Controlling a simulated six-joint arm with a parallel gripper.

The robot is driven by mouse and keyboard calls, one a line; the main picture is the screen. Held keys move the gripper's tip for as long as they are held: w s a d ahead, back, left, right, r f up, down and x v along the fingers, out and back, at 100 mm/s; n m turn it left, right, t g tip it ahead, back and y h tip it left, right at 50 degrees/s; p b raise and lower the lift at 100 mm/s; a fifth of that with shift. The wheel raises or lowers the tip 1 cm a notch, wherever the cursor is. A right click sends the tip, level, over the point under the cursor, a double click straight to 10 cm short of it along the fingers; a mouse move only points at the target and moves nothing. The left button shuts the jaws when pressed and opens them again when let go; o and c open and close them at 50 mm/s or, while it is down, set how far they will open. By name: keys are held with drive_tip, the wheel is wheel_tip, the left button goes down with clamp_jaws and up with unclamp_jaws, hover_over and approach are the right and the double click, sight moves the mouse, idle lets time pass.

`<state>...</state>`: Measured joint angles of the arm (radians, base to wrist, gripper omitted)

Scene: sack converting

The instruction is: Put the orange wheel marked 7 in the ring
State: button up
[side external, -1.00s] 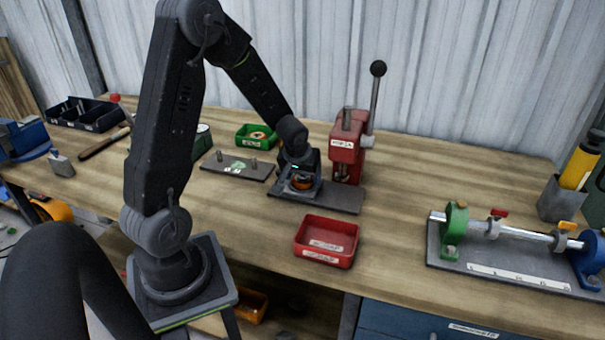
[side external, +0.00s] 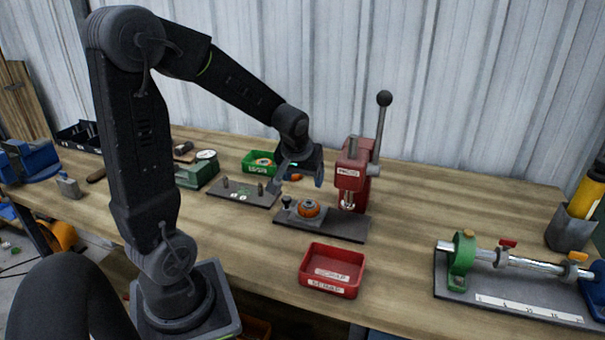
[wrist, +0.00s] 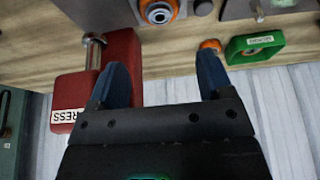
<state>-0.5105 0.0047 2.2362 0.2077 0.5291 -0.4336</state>
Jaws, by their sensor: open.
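An orange wheel (side external: 309,208) with a grey hub sits on the fixture on the press's base plate, apparently in the ring; the wheel also shows at the top of the wrist view (wrist: 158,13). The ring's rim is hard to make out, and I cannot read a 7 on the wheel. My gripper (side external: 300,181) is open and empty, above and behind the wheel. In the wrist view its two blue fingers (wrist: 160,68) are well apart with nothing between them. Another small orange piece (wrist: 208,44) lies on the bench near the green tray.
The red press (side external: 353,175) with its tall lever stands right of my gripper. A green tray (side external: 250,167) holding an orange part is behind left. A dark plate with pins (side external: 238,194) lies left. A red tray (side external: 331,284) stands in front. A shaft fixture (side external: 510,294) is far right.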

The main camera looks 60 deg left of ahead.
drive_tip(key=s+d+r+m+t+h, duration=0.1)
drive_tip(key=s+d+r+m, duration=0.3)
drive_tip(key=d, duration=0.6)
drive_tip(key=s+d+r+m+t+h, duration=0.1)
drive_tip(key=s+d+r+m+h, duration=0.1)
drive_tip(key=s+d+r+m, duration=0.3)
drive_tip(key=s+d, duration=0.3)
drive_tip(key=d, duration=0.1)
drive_tip(key=shift+d+r, duration=0.25)
drive_tip(key=shift+d, duration=0.1)
